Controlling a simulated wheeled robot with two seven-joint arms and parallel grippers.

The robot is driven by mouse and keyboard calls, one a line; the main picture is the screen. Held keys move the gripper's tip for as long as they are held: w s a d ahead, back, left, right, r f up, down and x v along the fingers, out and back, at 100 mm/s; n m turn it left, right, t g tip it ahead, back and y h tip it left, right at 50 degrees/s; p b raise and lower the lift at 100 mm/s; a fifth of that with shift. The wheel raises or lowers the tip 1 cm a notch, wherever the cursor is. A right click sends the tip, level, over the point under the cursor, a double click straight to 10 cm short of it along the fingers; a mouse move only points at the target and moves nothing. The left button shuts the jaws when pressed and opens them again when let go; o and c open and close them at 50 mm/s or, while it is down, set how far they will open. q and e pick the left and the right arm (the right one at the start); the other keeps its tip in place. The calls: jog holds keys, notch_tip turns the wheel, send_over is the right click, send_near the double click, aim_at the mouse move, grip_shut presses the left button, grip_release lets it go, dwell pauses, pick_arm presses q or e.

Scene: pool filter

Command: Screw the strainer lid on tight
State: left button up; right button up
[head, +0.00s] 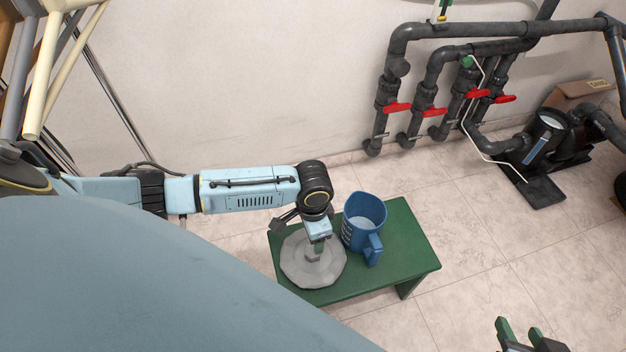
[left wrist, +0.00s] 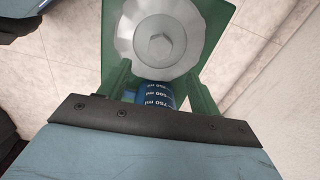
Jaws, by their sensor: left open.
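The strainer lid (head: 298,270) is a grey, many-sided disc with a raised hexagonal knob. It lies on the green stool (head: 400,262), and it also shows in the left wrist view (left wrist: 130,38). My left gripper (head: 316,247) hangs over the lid at its knob. In the left wrist view its two green fingers (left wrist: 158,78) are apart, with the knob just beyond their tips; contact cannot be told. My right gripper (head: 519,328) is at the bottom right, fingers apart and empty, away from the stool. The pump's strainer pot (head: 545,130) stands on the floor at the right.
A blue measuring jug (head: 362,222) stands on the stool close beside the lid and left gripper; its marked side shows in the wrist view (left wrist: 155,96). Dark pipes with red valve handles (head: 430,113) line the wall. A cardboard box (head: 583,92) sits behind the pump. Floor between is clear.

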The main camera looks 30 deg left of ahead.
aim_at(313, 255)
pick_arm(q)
notch_tip(313, 255, down, 3)
jog(key=shift+f+b, duration=0.1)
jog(key=shift+b, duration=0.6)
jog(key=shift+f, duration=0.15)
notch_tip(313, 255, down, 2)
jog(key=shift+f+b, duration=0.15)
jog(key=shift+b, duration=0.7)
notch_tip(313, 255, down, 3)
jog(key=shift+r+b, duration=0.2)
jog(key=shift+b, duration=0.6)
jog(key=shift+f, duration=0.15)
grip_shut()
pick_arm(e)
jog(key=w+a+r+t+y, duration=0.1)
jog(key=a+r+t+y, duration=0.1)
jog(key=r+t, duration=0.4)
jog(key=w+a+r+t+y, duration=0.2)
jog(key=r+t, duration=0.5)
jog(key=r, duration=0.4)
jog(key=shift+a+r+n+y, duration=0.15)
jog(key=shift+r+n+y, duration=0.15)
jog(key=shift+r+y, duration=0.1)
